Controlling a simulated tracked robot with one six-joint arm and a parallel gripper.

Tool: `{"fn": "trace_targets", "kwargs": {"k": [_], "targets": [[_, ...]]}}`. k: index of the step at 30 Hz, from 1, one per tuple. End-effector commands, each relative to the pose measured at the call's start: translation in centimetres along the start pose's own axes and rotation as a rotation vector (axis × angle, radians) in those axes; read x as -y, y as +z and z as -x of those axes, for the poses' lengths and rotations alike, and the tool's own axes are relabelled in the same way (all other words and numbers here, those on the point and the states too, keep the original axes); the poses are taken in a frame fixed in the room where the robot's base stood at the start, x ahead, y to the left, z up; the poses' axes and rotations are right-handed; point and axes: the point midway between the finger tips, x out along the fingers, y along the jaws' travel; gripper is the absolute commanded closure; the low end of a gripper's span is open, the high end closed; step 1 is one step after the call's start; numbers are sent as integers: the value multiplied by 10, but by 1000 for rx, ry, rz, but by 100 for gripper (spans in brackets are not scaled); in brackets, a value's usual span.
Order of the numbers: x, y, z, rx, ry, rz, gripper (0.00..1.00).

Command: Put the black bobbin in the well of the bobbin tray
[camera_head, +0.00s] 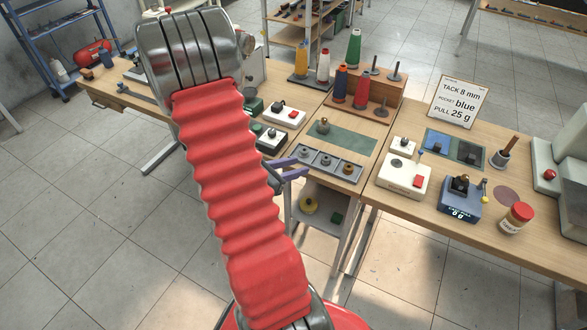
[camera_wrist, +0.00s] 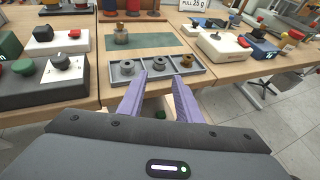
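The grey bobbin tray (camera_head: 324,174) lies along the front edge of the middle table; it also shows in the wrist view (camera_wrist: 108,88). It has three compartments. The left (camera_wrist: 127,67) and middle (camera_wrist: 160,60) ones hold dark grey bobbins, and the right one holds a brown bobbin (camera_wrist: 186,61). I cannot tell which piece is the black bobbin; a small dark piece (camera_head: 437,148) also sits on the blue pad at the right table. My gripper (camera_wrist: 157,79) is open and empty, its two purple fingers apart, just in front of the tray; it also shows in the head view (camera_head: 291,168).
A green mat (camera_head: 345,138) with a brass-coloured piece (camera_head: 323,125) lies behind the tray. Thread cones stand on a wooden rack (camera_head: 375,103) at the back. Boxes with knobs (camera_head: 283,116) stand to the left, and more devices (camera_head: 404,178) stand on the right table.

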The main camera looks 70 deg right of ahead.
Motion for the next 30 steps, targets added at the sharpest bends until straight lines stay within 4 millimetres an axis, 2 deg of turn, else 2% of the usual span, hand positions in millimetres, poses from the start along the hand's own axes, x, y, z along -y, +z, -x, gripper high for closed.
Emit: {"fn": "trace_targets", "kwargs": {"k": [11, 16, 20, 30], "targets": [[0, 0, 0, 0, 0, -1, 68], [-1, 6, 10, -7, -5, -42, 68], [-1, 17, 30, -29, -17, -127, 68], [6, 38, 109, -167, -64, -439, 68]]}}
